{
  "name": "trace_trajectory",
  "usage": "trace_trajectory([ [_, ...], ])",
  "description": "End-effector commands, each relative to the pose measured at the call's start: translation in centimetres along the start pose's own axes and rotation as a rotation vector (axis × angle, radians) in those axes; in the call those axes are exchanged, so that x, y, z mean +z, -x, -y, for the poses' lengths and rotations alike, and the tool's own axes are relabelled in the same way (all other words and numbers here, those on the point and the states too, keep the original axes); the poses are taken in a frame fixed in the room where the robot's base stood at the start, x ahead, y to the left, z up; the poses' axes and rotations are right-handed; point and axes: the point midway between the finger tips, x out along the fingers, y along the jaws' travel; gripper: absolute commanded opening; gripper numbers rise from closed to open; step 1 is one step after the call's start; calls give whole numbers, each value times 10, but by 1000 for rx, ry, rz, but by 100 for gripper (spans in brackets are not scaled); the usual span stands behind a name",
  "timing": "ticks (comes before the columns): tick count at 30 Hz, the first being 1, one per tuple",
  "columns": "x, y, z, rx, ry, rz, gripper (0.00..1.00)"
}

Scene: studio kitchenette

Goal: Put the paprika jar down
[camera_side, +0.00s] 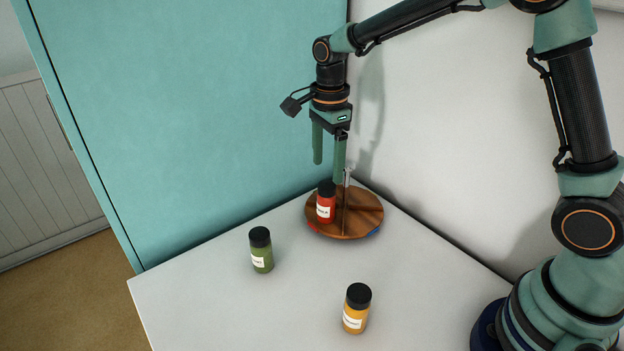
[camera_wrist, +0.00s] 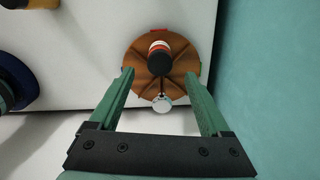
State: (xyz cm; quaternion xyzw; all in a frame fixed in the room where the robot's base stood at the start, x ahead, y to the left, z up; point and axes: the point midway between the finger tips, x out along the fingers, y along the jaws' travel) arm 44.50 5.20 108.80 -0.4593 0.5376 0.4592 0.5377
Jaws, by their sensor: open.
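The red jar with a black lid and white label, apparently the paprika jar (camera_side: 326,212), stands upright on a round wooden turntable (camera_side: 368,210) with dividers. In the side view it is in the front-left part, left of a divider. In the wrist view the jar (camera_wrist: 158,46) shows mostly its black lid, and the turntable (camera_wrist: 186,62) lies beneath. My gripper (camera_side: 328,172) is open, pointing down above the turntable, its fingertips above the jar's lid. In the wrist view my gripper (camera_wrist: 158,75) has nothing between its fingers. The label's text is too small to read.
A pale post with a knob (camera_side: 347,177) rises from the turntable's middle, close to my fingers. A green jar (camera_side: 261,250) and a yellow jar (camera_side: 356,308) stand on the white counter (camera_side: 215,300).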

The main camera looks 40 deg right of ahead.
Motion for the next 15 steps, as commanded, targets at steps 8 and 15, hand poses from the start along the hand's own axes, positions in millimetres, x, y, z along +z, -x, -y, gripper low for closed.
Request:
trace_trajectory([
  [8,-2,25,-3,-12,36,3,81],
  [15,-22,69,-33,-126,407,5,81],
])
